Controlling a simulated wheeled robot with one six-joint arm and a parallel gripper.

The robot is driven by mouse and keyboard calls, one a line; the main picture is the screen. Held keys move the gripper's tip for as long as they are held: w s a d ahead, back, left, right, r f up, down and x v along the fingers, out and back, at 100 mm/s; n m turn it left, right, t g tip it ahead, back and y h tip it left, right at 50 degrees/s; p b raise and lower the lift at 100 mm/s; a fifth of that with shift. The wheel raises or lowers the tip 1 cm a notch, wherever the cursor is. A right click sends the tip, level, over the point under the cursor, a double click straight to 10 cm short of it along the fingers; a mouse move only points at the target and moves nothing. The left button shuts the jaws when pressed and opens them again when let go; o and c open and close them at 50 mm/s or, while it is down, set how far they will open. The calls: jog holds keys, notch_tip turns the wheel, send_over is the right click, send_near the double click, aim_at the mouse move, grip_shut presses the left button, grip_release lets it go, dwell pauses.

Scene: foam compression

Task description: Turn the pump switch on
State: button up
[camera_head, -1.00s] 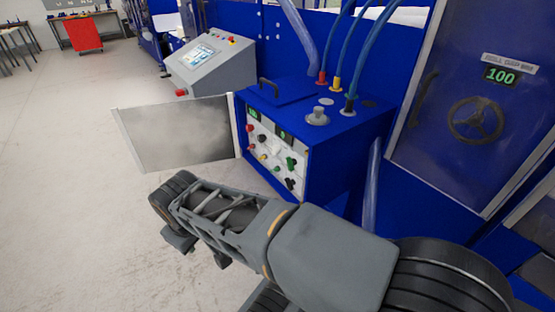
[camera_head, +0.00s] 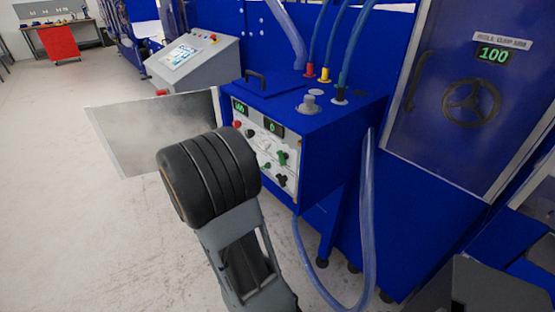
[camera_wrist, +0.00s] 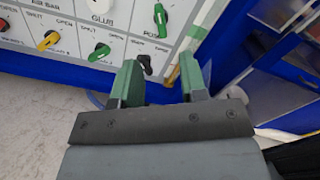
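The blue pump box (camera_head: 330,150) has a light control panel (camera_head: 293,150) with several knobs, and my arm covers its lower left part in the head view. In the wrist view the panel (camera_wrist: 75,25) shows a yellow knob (camera_wrist: 48,40), a green knob (camera_wrist: 100,51), a black knob (camera_wrist: 146,64) and an upper green knob (camera_wrist: 161,19). I cannot tell which is the pump switch. My gripper (camera_wrist: 159,64) is open with green fingers, near the panel's lower right corner. The black knob appears between the fingertips; no contact is clear. The head view hides the gripper.
A grey-framed door (camera_head: 155,135) stands open left of the box. A clear hose (camera_head: 366,220) loops down on the right. A grey console (camera_head: 190,65) stands behind. The floor at left (camera_head: 70,220) is clear.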

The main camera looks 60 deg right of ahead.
aim_at(281, 158)
jog(key=x, duration=1.1)
jog(key=shift+s, duration=0.1)
grip_shut()
